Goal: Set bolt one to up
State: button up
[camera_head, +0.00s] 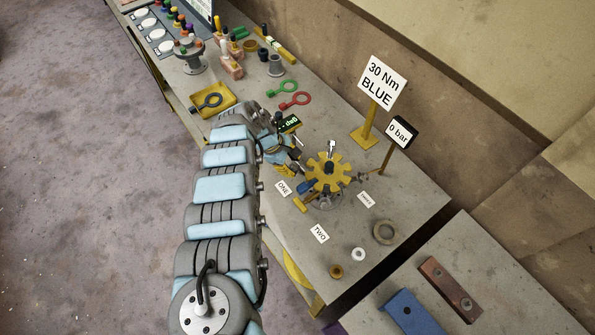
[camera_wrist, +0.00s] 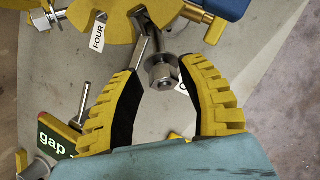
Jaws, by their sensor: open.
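In the wrist view, a grey metal bolt with a nut (camera_wrist: 162,76) lies between the fingertips of my gripper (camera_wrist: 164,66). The yellow fingers with black pads are open, one on each side of it; I cannot tell whether they touch it. A metal bar (camera_wrist: 144,38) runs up from the bolt area. A white label beside the nut is mostly hidden. In the head view, my gripper (camera_head: 293,168) is at the left side of the yellow toothed wheel (camera_head: 328,175), close to the label ONE (camera_head: 283,187). The bolt there is hard to make out.
Label TWO (camera_head: 319,234) lies in front of the wheel, and label FOUR (camera_wrist: 97,37) shows in the wrist view. A sign "30 Nm BLUE" (camera_head: 379,84) and a "0 bar" gauge (camera_head: 401,133) stand behind. Green (camera_head: 282,88) and red (camera_head: 296,100) ring tools lie farther back. A "gap" display (camera_wrist: 57,143) is near the left finger.

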aim_at(301, 172)
jog(key=shift+b+x, duration=0.65)
jog(key=shift+x, duration=1.65)
jog(key=shift+s+a, duration=0.1)
jog(key=shift+s, duration=0.1)
grip_shut()
